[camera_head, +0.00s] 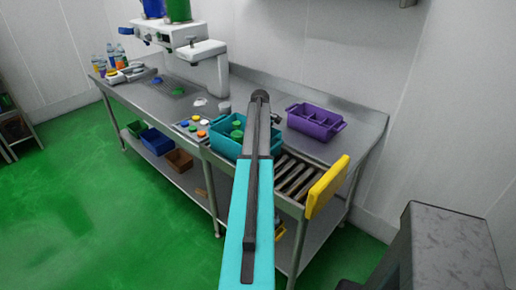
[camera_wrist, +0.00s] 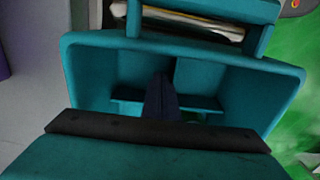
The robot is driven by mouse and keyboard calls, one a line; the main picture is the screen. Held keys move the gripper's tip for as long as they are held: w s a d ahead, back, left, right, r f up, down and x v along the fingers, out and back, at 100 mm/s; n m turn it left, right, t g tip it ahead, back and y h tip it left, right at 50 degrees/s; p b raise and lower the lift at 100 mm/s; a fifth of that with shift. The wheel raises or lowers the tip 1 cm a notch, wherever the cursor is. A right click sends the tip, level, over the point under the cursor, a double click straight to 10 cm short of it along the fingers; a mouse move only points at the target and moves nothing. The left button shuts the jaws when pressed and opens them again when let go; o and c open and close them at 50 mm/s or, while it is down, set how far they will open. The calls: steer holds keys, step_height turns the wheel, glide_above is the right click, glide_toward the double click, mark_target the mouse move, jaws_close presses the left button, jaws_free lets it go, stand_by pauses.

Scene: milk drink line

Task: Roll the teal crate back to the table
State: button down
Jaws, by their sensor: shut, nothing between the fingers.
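The teal crate (camera_head: 222,147) stands on the table beside the left end of the rollers, partly hidden by my arm in the head view. Green items show inside it. In the wrist view the crate (camera_wrist: 285,90) is close below, with its inner dividers and a raised handle at the top. My gripper (camera_wrist: 161,98) shows there as a dark, narrow wedge, shut and empty, over or inside the crate. I cannot tell whether it touches a wall. In the head view the fingers are hidden behind my arm.
The metal rollers (camera_head: 292,178) run right from the crate to a yellow end plate (camera_head: 326,187). A purple crate (camera_head: 315,123) stands behind them. A tray of coloured buttons (camera_head: 192,128) is to the left, and a white machine (camera_head: 205,48) stands further back. Green floor is open at left.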

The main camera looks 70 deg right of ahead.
steer(key=s, duration=0.2)
steer(key=r, duration=0.1)
steer(key=shift+s+a, duration=0.25)
steer(key=shift+s, duration=0.15)
step_height(320, 180, up, 9)
steer(key=b, duration=0.2)
steer(key=shift+b, duration=0.35)
steer(key=shift+w+a, duration=0.1)
